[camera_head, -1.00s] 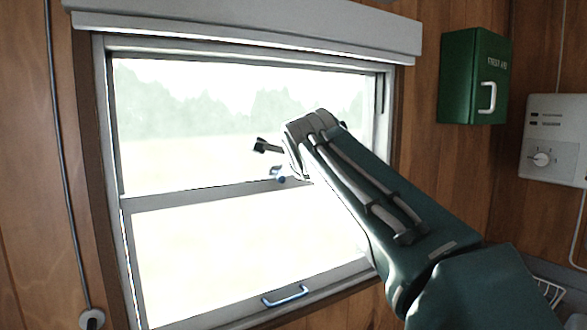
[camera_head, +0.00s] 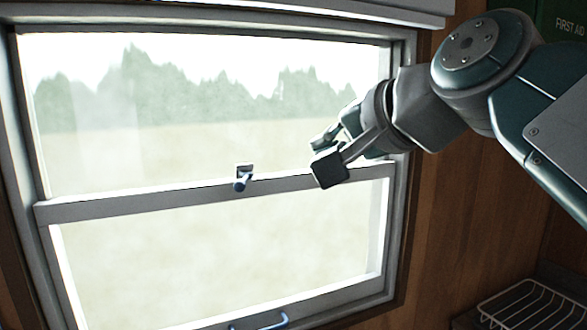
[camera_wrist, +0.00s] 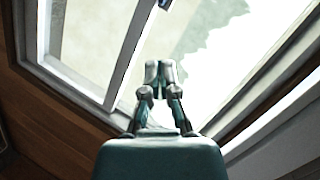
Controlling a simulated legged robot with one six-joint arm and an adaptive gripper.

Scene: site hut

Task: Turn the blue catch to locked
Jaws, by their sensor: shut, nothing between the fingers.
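The blue catch (camera_head: 243,180) sits on the window's middle rail (camera_head: 120,204). Its short lever points down and toward me from a dark mount. My gripper (camera_head: 326,160) is to the right of the catch and a little higher, in front of the glass, clearly apart from it. In the wrist view my gripper's fingers (camera_wrist: 160,70) are together with nothing between them. A small blue piece at the top edge of the wrist view (camera_wrist: 164,3) looks like the catch, mostly cut off.
A blue pull handle (camera_head: 262,322) is on the window's bottom rail, partly cut off. A wire rack (camera_head: 530,305) is at the lower right. A green first aid box (camera_head: 565,25) is on the wall at the upper right. The space before the lower pane is clear.

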